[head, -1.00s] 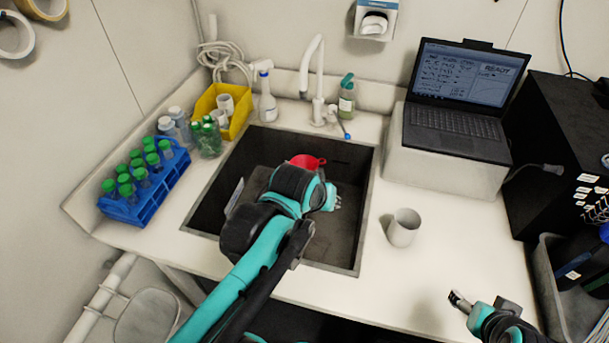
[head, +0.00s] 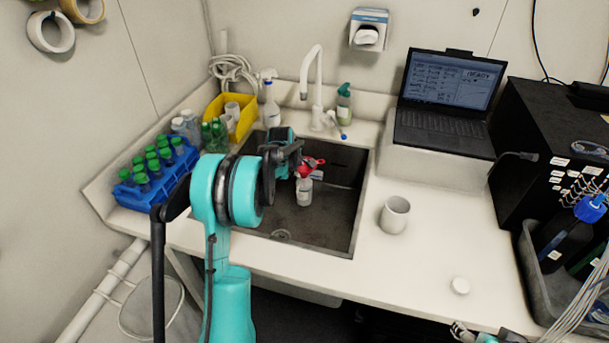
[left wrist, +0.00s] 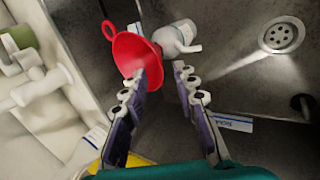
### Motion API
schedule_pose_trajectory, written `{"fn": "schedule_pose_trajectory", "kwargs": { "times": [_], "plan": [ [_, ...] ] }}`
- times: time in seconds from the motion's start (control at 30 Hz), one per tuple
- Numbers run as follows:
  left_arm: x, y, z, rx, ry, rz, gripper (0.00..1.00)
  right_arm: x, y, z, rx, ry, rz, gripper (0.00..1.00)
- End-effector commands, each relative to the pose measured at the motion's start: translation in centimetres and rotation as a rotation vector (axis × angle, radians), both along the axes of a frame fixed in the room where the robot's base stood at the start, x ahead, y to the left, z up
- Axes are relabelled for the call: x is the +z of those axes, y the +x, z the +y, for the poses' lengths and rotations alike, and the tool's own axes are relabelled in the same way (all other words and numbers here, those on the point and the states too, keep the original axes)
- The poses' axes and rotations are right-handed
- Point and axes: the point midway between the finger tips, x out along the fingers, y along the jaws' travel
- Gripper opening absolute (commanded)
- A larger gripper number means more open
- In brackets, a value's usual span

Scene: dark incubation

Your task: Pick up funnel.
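The red funnel (head: 308,166) is in the sink, beside a small white bottle (head: 304,192). In the left wrist view, the funnel (left wrist: 130,52) shows its wide cone and loop handle, next to the bottle (left wrist: 174,38). My left gripper (left wrist: 160,76) is open, its fingers spread. One fingertip overlaps the funnel's lower edge in the picture; I cannot tell whether it touches. In the head view my left arm hides part of the sink. My right gripper (head: 480,334) shows only partly at the bottom edge; its fingers are not clear.
The sink (head: 345,235) has raised walls, with a faucet (head: 316,85) behind. A blue rack (head: 150,195) of green-capped tubes and a yellow bin (head: 245,125) stand left.

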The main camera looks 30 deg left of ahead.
Motion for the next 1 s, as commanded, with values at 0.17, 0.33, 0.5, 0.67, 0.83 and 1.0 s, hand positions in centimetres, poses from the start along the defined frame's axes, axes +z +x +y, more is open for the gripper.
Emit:
{"fn": "schedule_pose_trajectory", "kwargs": {
  "times": [0.17, 0.33, 0.5, 0.67, 0.83, 1.0],
  "plan": [
    [-2.0, 1.0, 0.2, 0.003, -0.001, 0.0, 0.29, -0.8, 0.0, 0.0, 0.0, 0.0, 0.0, 0.69],
    [-3.3, 1.8, 0.4, 0.002, -0.001, 0.0, 0.29, -1.6, 0.0, 0.0, 0.0, 0.0, 0.0, 0.69],
    [-5.7, 3.0, 0.8, 0.0, -0.001, 0.0, 0.29, -3.0, 0.0, 0.0, 0.0, 0.0, 0.0, 0.69],
    [-6.6, 3.7, 0.9, -0.001, -0.001, -0.001, 0.29, -3.3, 0.0, 0.0, 0.0, 0.0, 0.0, 0.69],
    [-6.5, 3.7, 0.9, -0.001, -0.001, -0.001, 0.29, -3.2, 0.0, 0.0, 0.0, 0.0, 0.0, 0.69],
    [-6.5, 3.7, 0.9, -0.001, -0.001, -0.001, 0.0, -3.2, 0.0, 0.0, 0.0, 0.0, 0.0, 0.69]
  ]
}}
